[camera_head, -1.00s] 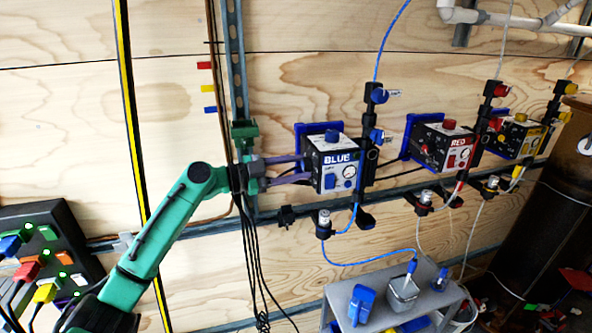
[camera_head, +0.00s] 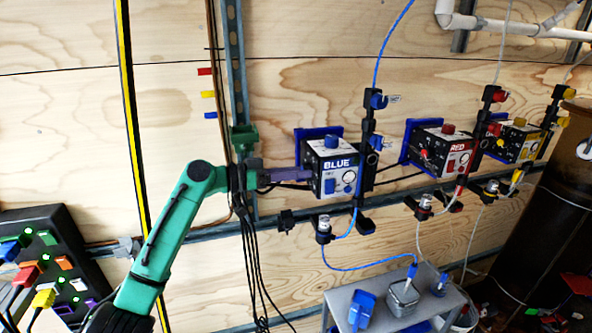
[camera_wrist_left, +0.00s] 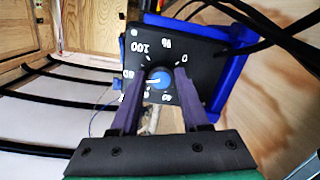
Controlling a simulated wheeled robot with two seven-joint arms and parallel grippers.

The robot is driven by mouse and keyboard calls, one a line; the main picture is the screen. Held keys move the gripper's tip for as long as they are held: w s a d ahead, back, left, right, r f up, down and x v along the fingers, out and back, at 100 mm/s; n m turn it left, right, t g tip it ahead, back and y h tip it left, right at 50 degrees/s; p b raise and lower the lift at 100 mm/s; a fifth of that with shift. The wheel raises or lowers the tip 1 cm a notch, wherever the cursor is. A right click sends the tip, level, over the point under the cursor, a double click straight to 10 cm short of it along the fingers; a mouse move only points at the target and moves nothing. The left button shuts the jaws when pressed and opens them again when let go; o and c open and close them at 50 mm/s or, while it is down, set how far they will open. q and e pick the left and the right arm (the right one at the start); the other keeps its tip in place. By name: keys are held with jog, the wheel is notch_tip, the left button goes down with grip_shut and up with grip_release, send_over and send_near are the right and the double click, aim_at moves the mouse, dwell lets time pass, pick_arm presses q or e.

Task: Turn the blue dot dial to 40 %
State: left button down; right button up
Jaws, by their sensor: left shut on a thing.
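The blue control box (camera_head: 338,183), marked BLUE, is fixed to the wall right of centre in the head view. Its dial face shows in the left wrist view. The blue dot dial (camera_wrist_left: 161,78) sits mid-face among printed numbers, including 100 and 0. A white mark on the dial points left, roughly toward the number that looks like 80. My left gripper (camera_head: 298,174) reaches the box's left side. Its purple fingers lie on both sides of the dial in the wrist view, shut on it. The dial is hidden in the head view. My right gripper is not in view.
The red box (camera_head: 447,150) and yellow box (camera_head: 518,140) hang farther right. Black cables (camera_head: 252,265) hang below my left wrist. A grey cart (camera_head: 350,300) stands below the blue box. A black plug panel (camera_head: 60,255) is at the lower left.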

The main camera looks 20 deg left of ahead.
pick_arm(q)
jog(key=n+p, duration=0.3)
jog(key=n, duration=0.1)
jog(key=n+g+p, duration=0.1)
jog(key=n+p, duration=0.2)
jog(key=n, duration=0.2)
jog(key=n+h+p, duration=0.1)
jog(key=n+p, duration=0.2)
jog(key=n, duration=0.2)
jog(key=shift+r, duration=0.35)
jog(key=n+p, duration=0.1)
jog(key=n, duration=0.1)
jog(key=n+p, duration=0.1)
jog(key=n, duration=0.1)
jog(key=shift+f+g+h+p, duration=0.1)
jog(key=shift+g+h+p, duration=0.2)
jog(key=shift+p, duration=0.1)
jog(key=shift+f+n, duration=0.1)
jog(key=shift+n, duration=0.3)
jog(key=shift+c, duration=1.9)
grip_release()
jog(key=shift+w, duration=0.1)
jog(key=shift+a, duration=0.15)
